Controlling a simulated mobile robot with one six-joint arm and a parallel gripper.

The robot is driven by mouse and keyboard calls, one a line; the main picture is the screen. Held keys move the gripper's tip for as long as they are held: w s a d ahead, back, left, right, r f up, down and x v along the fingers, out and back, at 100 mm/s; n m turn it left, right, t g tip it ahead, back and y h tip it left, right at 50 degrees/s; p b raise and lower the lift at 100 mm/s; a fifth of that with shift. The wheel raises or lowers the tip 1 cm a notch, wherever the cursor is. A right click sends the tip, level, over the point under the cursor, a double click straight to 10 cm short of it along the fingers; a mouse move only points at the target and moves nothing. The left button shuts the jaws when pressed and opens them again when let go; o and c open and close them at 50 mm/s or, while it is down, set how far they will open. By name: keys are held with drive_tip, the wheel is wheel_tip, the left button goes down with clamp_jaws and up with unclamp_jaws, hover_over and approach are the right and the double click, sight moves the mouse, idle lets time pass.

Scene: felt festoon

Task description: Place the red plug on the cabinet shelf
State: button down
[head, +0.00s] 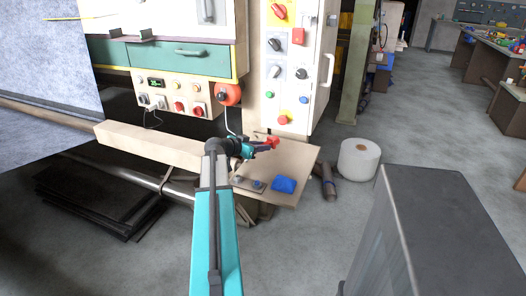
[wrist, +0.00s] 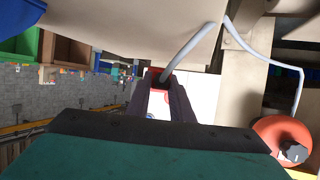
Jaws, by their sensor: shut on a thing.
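My gripper (head: 262,145) is shut on the red plug (head: 271,141), just above the tan cabinet shelf (head: 302,160) in the head view. In the wrist view, the red plug (wrist: 158,75) shows between the dark fingers of my gripper (wrist: 165,88). A grey cable runs from the plug end up to the right. The fingers hide most of the plug. I cannot tell whether it touches the shelf. The shelf sticks out below the cream cabinet (head: 270,60).
A blue object (head: 284,185) and a dark plate with blue knobs (head: 250,184) occupy the shelf's front. A red round housing (head: 228,94) sits on the panel; it also shows in the wrist view (wrist: 282,136). A beige beam (head: 150,145) lies left. A white roll (head: 358,160) stands right.

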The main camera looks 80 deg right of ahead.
sight(263, 157)
drive_tip(key=shift+d, duration=0.95)
drive_tip(key=shift+f, duration=0.2)
drive_tip(key=shift+f+p, duration=0.4)
drive_tip(key=shift+f, duration=1.25)
drive_tip(key=shift+f, duration=0.1)
drive_tip(key=c, duration=1.6)
unclamp_jaws()
drive_tip(key=shift+o, duration=0.2)
drive_tip(key=shift+r, duration=0.2)
drive_tip(key=b+v, duration=0.1)
drive_tip(key=v, duration=1)
drive_tip(key=shift+a+f, duration=0.1)
drive_tip(key=shift+w+a+r, duration=0.2)
drive_tip(key=shift+a, duration=0.1)
